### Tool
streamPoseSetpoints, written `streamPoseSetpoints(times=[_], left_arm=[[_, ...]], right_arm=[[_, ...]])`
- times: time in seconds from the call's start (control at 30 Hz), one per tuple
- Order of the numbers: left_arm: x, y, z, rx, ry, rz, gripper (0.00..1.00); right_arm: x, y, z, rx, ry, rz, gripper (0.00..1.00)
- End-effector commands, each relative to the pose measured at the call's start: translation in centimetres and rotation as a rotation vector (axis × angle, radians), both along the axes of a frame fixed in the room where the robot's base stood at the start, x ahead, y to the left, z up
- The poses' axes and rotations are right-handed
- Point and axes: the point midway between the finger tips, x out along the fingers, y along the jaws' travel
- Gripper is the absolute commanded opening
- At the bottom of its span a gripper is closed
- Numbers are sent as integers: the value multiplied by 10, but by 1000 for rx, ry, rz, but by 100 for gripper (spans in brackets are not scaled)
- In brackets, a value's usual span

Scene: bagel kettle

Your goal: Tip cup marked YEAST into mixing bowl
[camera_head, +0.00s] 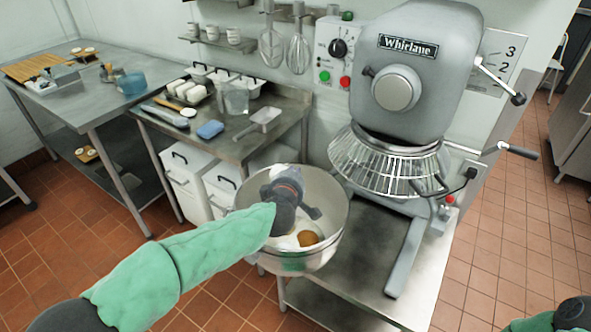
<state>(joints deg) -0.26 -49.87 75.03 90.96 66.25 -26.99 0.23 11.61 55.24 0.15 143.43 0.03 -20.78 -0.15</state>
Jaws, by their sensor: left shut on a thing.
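The steel mixing bowl (336,238) stands on the steel table in front of the mixer. White matter and a brown patch (308,239) lie in its bottom. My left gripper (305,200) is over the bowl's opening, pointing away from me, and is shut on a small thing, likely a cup. My gripper and wrist hide most of it, so I can read no YEAST mark and cannot tell its tilt. My right gripper is out of view; only part of my right arm shows at the bottom right corner.
The grey mixer (415,95) with its wire guard (388,160) stands right behind the bowl. Small cups (233,35) stand on a wall shelf, their marks too small to read. A bench at the left back holds a clear jug (235,98), a scoop (262,118) and trays.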

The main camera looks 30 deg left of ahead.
Motion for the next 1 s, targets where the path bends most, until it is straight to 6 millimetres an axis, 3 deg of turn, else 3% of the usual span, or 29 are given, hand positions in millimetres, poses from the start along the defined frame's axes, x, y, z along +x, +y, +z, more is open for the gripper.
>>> streamPoseSetpoints(times=[0.03,0.1,1.0], left_arm=[[0,4,6,-37,13,2,0],[1,7,6,-92,29,3,0],[8,42,1,-728,203,-8,0]], right_arm=[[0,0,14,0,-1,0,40],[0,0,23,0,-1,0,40],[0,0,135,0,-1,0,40]])
